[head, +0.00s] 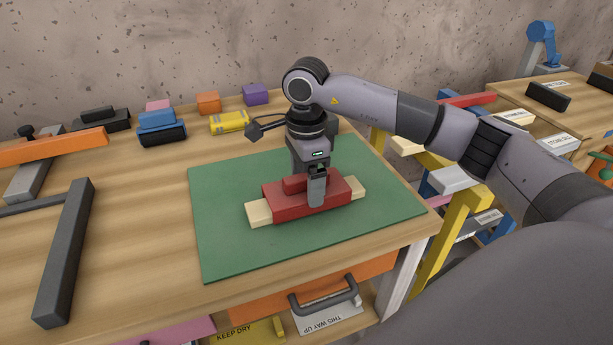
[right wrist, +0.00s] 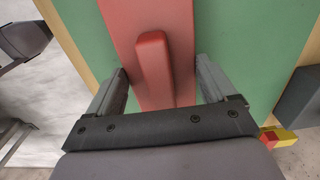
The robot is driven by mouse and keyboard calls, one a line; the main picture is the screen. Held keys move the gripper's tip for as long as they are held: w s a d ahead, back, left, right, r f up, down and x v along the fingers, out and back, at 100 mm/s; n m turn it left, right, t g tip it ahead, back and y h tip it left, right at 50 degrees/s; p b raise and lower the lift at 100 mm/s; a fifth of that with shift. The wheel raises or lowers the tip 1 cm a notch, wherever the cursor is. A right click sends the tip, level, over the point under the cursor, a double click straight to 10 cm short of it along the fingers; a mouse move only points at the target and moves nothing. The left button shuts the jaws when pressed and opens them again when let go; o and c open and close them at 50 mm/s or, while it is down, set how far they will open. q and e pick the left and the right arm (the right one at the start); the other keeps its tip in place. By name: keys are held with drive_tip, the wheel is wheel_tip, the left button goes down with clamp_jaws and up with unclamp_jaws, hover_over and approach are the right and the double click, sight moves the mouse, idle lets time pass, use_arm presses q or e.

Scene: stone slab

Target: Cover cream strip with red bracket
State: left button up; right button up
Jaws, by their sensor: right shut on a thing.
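The red bracket (head: 287,207) sits over the middle of the cream strip on the green mat (head: 225,245). The cream strip (head: 258,214) shows at both ends of the bracket; its middle is hidden. My right gripper (head: 316,190) comes down from above and is shut on the red bracket, with one finger on its near side. In the right wrist view, the fingers (right wrist: 160,85) stand on either side of the bracket (right wrist: 182,20) and its raised rib. I cannot tell whether the bracket rests fully on the strip. My left gripper is out of view.
Several blocks, including a yellow cylinder (head: 229,122), a blue piece (head: 158,120) and an orange block (head: 208,102), stand behind the mat. A dark bar (head: 65,250) lies at left. The mat's front left is clear.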

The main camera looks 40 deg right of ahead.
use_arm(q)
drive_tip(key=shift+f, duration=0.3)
use_arm(e)
drive_tip(key=shift+f, duration=0.45)
drive_tip(key=o, duration=0.9)
drive_tip(key=shift+c, duration=0.2)
drive_tip(key=shift+r, duration=0.25)
wheel_tip(320, 180, up, 7)
drive_tip(key=shift+f, duration=0.1)
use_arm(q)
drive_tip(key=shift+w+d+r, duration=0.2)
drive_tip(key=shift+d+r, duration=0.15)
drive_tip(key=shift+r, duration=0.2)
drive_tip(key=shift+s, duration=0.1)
use_arm(e)
drive_tip(key=shift+s+f, duration=0.1)
